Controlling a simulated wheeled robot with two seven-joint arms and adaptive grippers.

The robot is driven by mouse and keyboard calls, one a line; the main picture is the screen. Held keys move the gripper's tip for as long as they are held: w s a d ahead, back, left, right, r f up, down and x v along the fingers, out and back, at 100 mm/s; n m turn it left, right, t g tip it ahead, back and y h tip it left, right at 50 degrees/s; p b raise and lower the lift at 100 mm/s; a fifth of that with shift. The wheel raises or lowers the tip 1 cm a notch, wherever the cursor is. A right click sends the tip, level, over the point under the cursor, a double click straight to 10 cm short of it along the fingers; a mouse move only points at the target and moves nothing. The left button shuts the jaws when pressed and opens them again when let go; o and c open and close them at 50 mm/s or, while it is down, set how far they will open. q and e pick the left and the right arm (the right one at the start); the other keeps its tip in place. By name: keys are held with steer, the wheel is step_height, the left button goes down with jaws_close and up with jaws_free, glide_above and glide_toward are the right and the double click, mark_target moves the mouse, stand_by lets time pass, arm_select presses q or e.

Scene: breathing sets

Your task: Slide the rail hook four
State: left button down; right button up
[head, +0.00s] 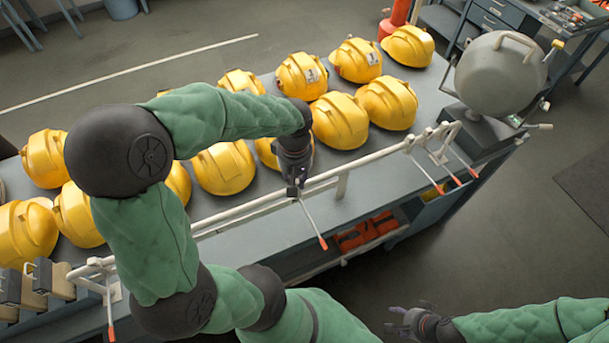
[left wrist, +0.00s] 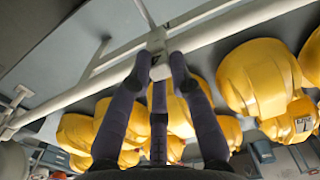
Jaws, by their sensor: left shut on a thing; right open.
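A white rail (head: 270,200) runs along the front edge of the table, and it also crosses the left wrist view (left wrist: 215,28). A rail hook (head: 312,222) with an orange tip hangs from it near the middle. My left gripper (head: 294,190) is at the top of this hook, its fingers shut on the hook's slider (left wrist: 158,45), partly hidden by the fingers. Several other hooks hang at the right end (head: 455,165), and one shows at the left end (head: 110,310). I cannot tell their numbering. My right gripper (head: 412,322) is open and empty, away from the rail at the lower right.
Yellow helmets (head: 340,120) stand in rows on the grey table (head: 430,95), close behind the rail. A rail bracket (head: 342,185) stands right of the held hook. A grey rounded device (head: 500,75) is at the right end. Orange items (head: 365,232) lie on the lower shelf.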

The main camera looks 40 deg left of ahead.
arm_select(q)
steer(key=c, duration=1.1)
jaws_free()
step_height(320, 180, up, 12)
